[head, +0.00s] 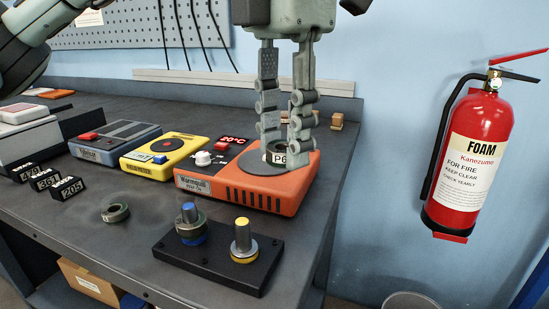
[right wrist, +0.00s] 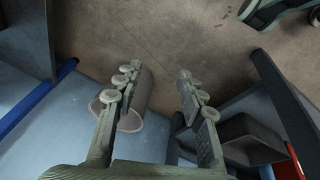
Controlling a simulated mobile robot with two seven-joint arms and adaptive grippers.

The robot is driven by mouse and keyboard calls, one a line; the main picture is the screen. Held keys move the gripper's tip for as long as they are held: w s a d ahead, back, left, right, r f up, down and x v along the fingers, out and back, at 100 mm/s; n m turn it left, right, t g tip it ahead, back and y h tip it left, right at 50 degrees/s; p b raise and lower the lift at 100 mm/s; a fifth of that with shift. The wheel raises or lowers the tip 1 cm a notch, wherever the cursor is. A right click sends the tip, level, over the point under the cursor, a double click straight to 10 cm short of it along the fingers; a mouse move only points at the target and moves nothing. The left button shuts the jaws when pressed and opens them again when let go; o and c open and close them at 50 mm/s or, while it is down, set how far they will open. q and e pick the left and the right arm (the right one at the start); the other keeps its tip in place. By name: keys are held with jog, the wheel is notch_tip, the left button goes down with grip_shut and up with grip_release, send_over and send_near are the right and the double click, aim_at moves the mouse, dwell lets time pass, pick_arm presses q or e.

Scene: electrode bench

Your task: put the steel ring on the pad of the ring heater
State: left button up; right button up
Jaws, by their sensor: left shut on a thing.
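The orange heater (head: 235,187), with a 20°C display, stands on the bench; its round dark pad (head: 243,172) is on top. My left gripper (head: 283,145) points down over the pad's right side. It is shut on a short round thing tagged P6 (head: 279,158), apparently the steel ring, mostly hidden by the fingers. I cannot tell whether it touches the pad. Another grey ring (head: 115,212) lies flat on the bench at the front left. My right gripper (right wrist: 158,75) is open and empty, with the floor beyond it.
A black stand (head: 207,262) with blue-topped and yellow-topped posts is in front of the heater. Yellow (head: 163,157) and blue (head: 112,145) devices stand to its left, with black number tags (head: 45,178) nearer. A red extinguisher (head: 470,165) hangs on the wall.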

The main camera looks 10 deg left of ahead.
pick_arm(q)
jog(key=w+a+r+m, duration=0.2)
jog(key=w+a+r, duration=0.1)
jog(key=w+a, duration=1.25)
jog(key=b, duration=0.2)
send_near(251, 165)
jog(key=shift+w+d+f, duration=1.1)
jog(key=shift+w+f, duration=0.15)
jog(key=shift+f, duration=1.95)
pick_arm(e)
jog(key=shift+s+d+r, duration=0.1)
jog(key=shift+d+r, duration=0.15)
jog(key=shift+r, duration=0.8)
jog(key=shift+d+r, duration=0.2)
jog(key=shift+r, duration=0.85)
pick_arm(q)
jog(key=shift+f, duration=0.1)
jog(key=o, duration=0.8)
jog(key=shift+f, duration=0.1)
jog(key=o, duration=0.4)
pick_arm(e)
jog(key=shift+r, duration=0.25)
